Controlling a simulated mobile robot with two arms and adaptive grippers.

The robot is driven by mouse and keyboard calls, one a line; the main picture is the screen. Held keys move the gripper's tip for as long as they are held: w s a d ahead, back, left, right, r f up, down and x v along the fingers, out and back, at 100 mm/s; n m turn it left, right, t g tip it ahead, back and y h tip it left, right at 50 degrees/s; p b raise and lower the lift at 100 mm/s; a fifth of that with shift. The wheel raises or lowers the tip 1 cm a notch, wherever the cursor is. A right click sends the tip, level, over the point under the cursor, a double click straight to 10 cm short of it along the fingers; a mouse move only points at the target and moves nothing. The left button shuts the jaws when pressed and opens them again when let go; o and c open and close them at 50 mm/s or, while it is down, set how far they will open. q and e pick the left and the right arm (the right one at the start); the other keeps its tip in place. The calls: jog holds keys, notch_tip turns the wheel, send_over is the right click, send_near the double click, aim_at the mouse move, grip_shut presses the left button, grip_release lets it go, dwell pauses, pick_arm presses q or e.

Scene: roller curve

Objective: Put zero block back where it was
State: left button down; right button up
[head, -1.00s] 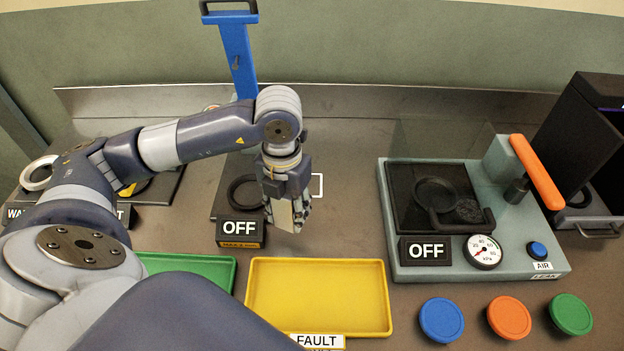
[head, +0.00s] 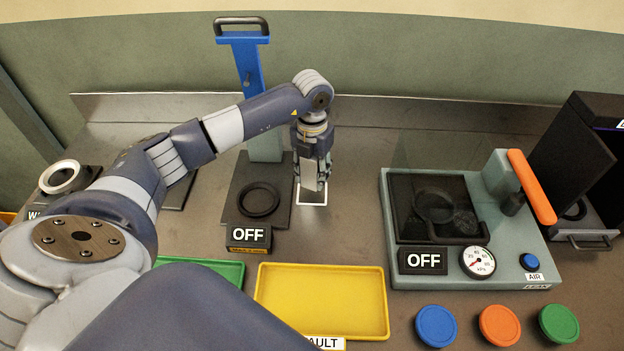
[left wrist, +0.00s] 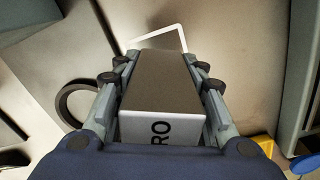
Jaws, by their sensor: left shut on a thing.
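The zero block (left wrist: 160,95) is a box with a brown-grey face and a white end lettered "RO", the rest of its label hidden. My left gripper (head: 312,184) is shut on it, with fingers along both sides in the left wrist view. A white square outline (head: 313,204) is marked on the bench right of the black ring stand. The gripper and block are over this outline, pointing down. In the left wrist view, the outline (left wrist: 184,38) shows past the block's far end. I cannot tell whether the block touches the bench. My right gripper is out of view.
The stand with blue post (head: 247,62), black ring (head: 259,199) and OFF display (head: 249,234) is close on the left. A yellow tray (head: 375,325) lies in front. The leak tester (head: 395,275) is to the right. Bare bench lies between outline and tester.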

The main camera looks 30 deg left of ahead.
aim_at(312, 182)
pick_arm(q)
notch_tip(312, 182, down, 2)
jog(key=shift+f+p, duration=0.2)
jog(key=shift+p, duration=0.4)
jog(key=shift+f, duration=0.45)
jog(key=shift+f, duration=0.15)
jog(key=c, duration=1)
grip_release()
jog(key=shift+s, duration=0.1)
jog(key=shift+c, duration=0.2)
